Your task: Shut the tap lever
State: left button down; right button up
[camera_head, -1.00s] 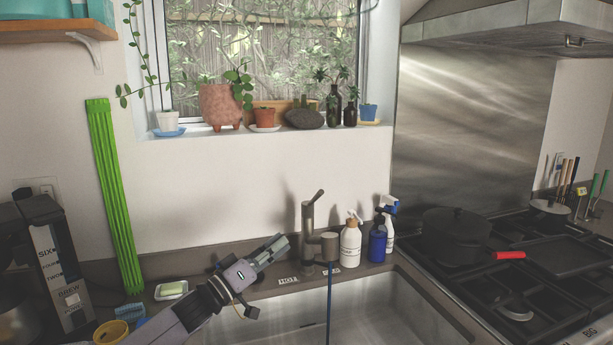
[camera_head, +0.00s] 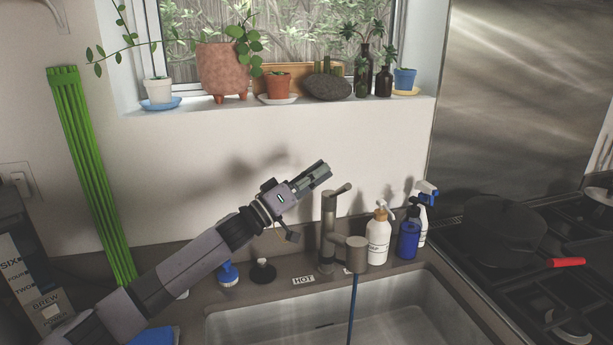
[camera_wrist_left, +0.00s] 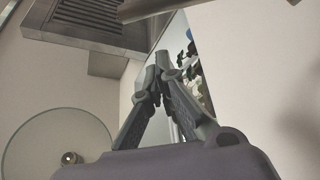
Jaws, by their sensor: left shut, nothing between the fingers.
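The tap (camera_head: 328,230) stands upright behind the sink, brownish metal, with a short lever (camera_head: 341,189) on top tilted up to the right. A blue stream of water (camera_head: 353,305) runs down from its spout (camera_head: 355,255) into the sink. My left gripper (camera_head: 322,170) is shut and empty, up and to the left of the lever, its fingertips close to it in the head view. I cannot tell the depth gap. In the left wrist view my left gripper (camera_wrist_left: 160,65) shows its fingers closed together. My right gripper is in no view.
White (camera_head: 378,238) and blue (camera_head: 409,238) bottles stand close right of the tap. The windowsill (camera_head: 200,112) with plant pots is above. A dark stopper (camera_head: 263,271) and a blue brush (camera_head: 228,273) sit left of the tap.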

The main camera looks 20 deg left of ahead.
aim_at(339, 192)
pick_arm(q)
jog(key=d+f+p, duration=0.1)
jog(key=w+d+f+p, duration=0.1)
jog(key=d, duration=0.1)
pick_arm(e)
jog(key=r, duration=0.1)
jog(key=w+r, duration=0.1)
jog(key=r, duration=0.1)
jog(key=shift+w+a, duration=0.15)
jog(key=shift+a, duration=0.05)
